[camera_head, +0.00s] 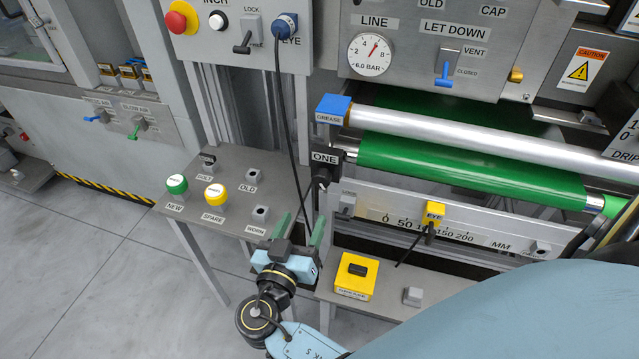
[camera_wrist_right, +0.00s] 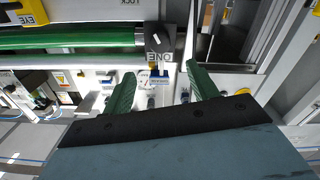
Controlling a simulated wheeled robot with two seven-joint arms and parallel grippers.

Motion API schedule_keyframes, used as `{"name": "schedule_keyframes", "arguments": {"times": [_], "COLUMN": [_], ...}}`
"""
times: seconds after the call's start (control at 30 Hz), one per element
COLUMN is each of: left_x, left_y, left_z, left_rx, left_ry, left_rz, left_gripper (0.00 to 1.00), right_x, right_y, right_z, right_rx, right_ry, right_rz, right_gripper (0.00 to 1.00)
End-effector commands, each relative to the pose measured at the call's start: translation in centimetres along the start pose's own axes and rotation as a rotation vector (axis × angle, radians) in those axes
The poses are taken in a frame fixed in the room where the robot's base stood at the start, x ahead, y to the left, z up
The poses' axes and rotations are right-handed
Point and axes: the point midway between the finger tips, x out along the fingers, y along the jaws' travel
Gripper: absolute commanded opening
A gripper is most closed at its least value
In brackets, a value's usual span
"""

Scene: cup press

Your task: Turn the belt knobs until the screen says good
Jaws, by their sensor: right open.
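A black block labelled ONE (camera_head: 325,157) sits at the left end of the green belt roller (camera_head: 470,173). In the right wrist view the ONE block (camera_wrist_right: 160,40) appears upside down, with a white mark on its dark face. My right gripper (camera_head: 299,230) is open and empty, just below and left of this block in the head view. In the right wrist view the gripper (camera_wrist_right: 164,82) has its green fingers spread, with the block beyond and between them. I cannot make out a second belt knob or a screen. My left gripper is not in view.
A grey shelf (camera_head: 222,178) with green and yellow buttons stands left of my right gripper. A black cable (camera_head: 281,120) hangs from the EYE plug near the block. A yellow box (camera_head: 356,277) sits on a low shelf right of the gripper. A ruler rail (camera_head: 385,216) runs below the belt.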

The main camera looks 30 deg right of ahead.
Motion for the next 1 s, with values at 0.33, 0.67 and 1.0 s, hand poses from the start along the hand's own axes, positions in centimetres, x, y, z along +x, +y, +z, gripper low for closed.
{"name": "schedule_keyframes", "arguments": {"times": [0.33, 0.67, 1.0], "left_x": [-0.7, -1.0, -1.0], "left_y": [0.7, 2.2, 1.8], "left_z": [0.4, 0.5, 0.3], "left_rx": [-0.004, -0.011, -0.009], "left_ry": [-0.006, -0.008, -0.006], "left_rz": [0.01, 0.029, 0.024], "left_gripper": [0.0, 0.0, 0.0], "right_x": [7.2, 11.7, 12.3], "right_y": [0.0, -0.1, -0.1], "right_z": [-0.1, 0.1, 0.2], "right_rx": [-0.004, -0.006, -0.006], "right_ry": [0.0, -0.002, -0.003], "right_rz": [0.0, -0.003, -0.003], "right_gripper": [0.59, 0.59, 0.59]}}
